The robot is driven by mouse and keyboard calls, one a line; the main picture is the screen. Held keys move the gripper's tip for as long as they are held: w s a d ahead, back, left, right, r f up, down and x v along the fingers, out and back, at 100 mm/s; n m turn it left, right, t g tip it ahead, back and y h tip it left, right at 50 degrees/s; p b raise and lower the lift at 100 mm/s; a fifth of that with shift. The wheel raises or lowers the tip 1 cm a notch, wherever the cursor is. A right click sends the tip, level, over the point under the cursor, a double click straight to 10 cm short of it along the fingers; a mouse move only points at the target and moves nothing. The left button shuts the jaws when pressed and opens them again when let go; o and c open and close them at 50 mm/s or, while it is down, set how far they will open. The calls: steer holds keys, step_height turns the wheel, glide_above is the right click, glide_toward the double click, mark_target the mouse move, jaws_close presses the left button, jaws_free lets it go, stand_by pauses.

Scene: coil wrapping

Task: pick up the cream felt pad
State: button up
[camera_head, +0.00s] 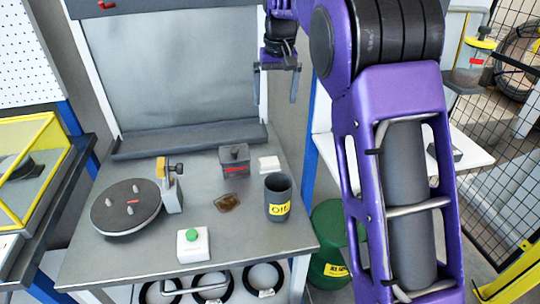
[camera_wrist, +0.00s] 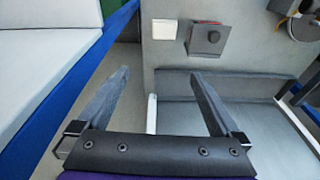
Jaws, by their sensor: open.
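The cream felt pad (camera_head: 269,163) is a small pale block lying flat near the back right corner of the grey bench, just right of a dark grey box with a red mark. In the wrist view the pad (camera_wrist: 164,30) is at the top centre, beyond the fingertips and uncovered. My gripper (camera_head: 276,88) is open and empty, hanging well above the back right of the bench. In the wrist view its two fingers (camera_wrist: 158,74) are spread wide, with nothing between them.
The dark grey box (camera_head: 235,159) stands close beside the pad. An oil cup (camera_head: 278,202) stands in front of it, near a brown stain (camera_head: 227,202). A round pegged plate (camera_head: 126,207) and a green-button box (camera_head: 194,245) are further left and front. A raised back panel (camera_head: 175,65) borders the bench.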

step_height(320, 180, down, 4)
steer(key=w+a+g, duration=0.2)
steer(key=b, duration=0.1)
glide_above(269, 160)
steer(key=shift+h, duration=0.3)
steer(key=f, duration=1.2)
steer(key=shift+w+a+f, duration=0.2)
steer(key=shift+s+d+f, duration=0.15)
steer(key=shift+f, duration=1.2)
steer(key=shift+s+d+f, duration=0.1)
steer(key=shift+f, duration=1.2)
steer(key=c, duration=1.3)
step_height(269, 160, up, 10)
